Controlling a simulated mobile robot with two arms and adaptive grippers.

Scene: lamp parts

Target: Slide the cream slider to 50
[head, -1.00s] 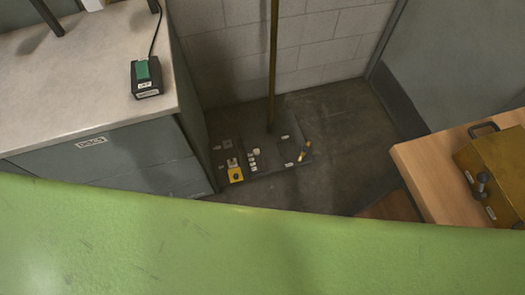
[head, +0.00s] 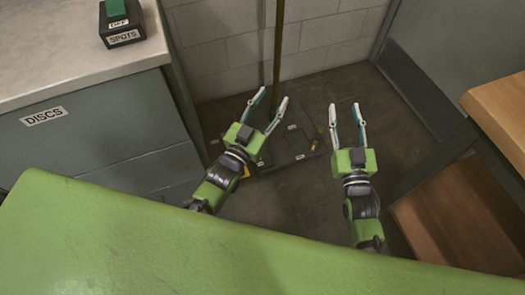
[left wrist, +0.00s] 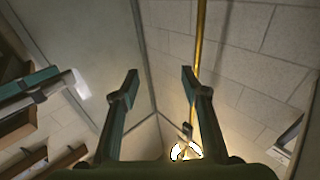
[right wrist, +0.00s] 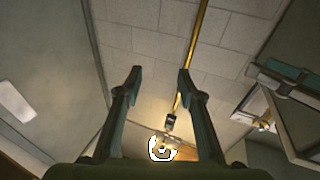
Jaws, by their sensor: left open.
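I cannot make out a cream slider or a 50 mark in any view. A thin brass pole (head: 278,50) rises from a dark floor plate (head: 303,160) with small pale labels, partly hidden by my left gripper. The pole also shows in the left wrist view (left wrist: 200,45) and the right wrist view (right wrist: 197,40), running towards a bright glow with a small dark piece (right wrist: 170,122) near it. My left gripper (head: 272,97) is open and empty, in front of the pole. My right gripper (head: 344,108) is open and empty, right of the pole.
A grey cabinet (head: 90,125) labelled DISCS stands at left, with a switch box (head: 124,32) labelled SPOTS on its top. Wooden furniture (head: 450,215) is at right. My green body edge fills the bottom. Bare floor lies right of the plate.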

